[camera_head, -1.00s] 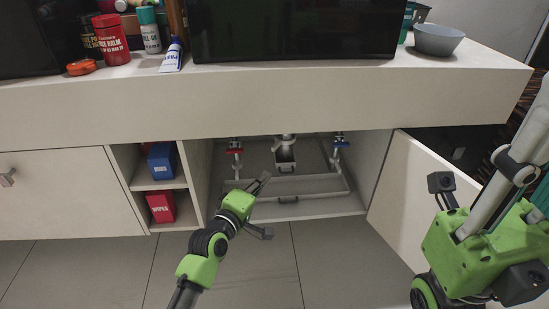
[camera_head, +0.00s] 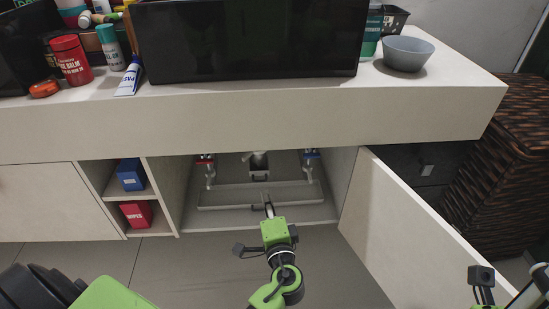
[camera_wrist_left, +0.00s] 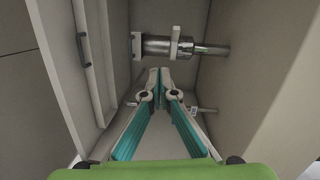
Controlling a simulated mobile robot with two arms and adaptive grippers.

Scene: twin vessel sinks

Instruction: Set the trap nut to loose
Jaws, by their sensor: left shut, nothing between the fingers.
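The open cabinet under the counter holds the grey sink trap (camera_head: 259,165), with pipework around it. In the left wrist view a chrome pipe (camera_wrist_left: 213,49) runs across, with a pale tabbed ring (camera_wrist_left: 175,42) around it that looks like the trap nut. Whether it is tight or loose I cannot tell. My left gripper (camera_head: 269,205) reaches to the cabinet's front opening, below the trap in the picture. Its teal-padded fingers (camera_wrist_left: 158,73) are shut and empty, their tips below the ring in the wrist view and apart from it. Only part of my right arm shows at the lower right.
The cabinet door (camera_head: 395,225) stands open on the right. Red (camera_head: 204,159) and blue (camera_head: 311,154) valves flank the trap. A drawer-like tray (camera_head: 228,198) lies low inside. A shelf with a blue box (camera_head: 131,175) and a red box (camera_head: 136,214) is on the left.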

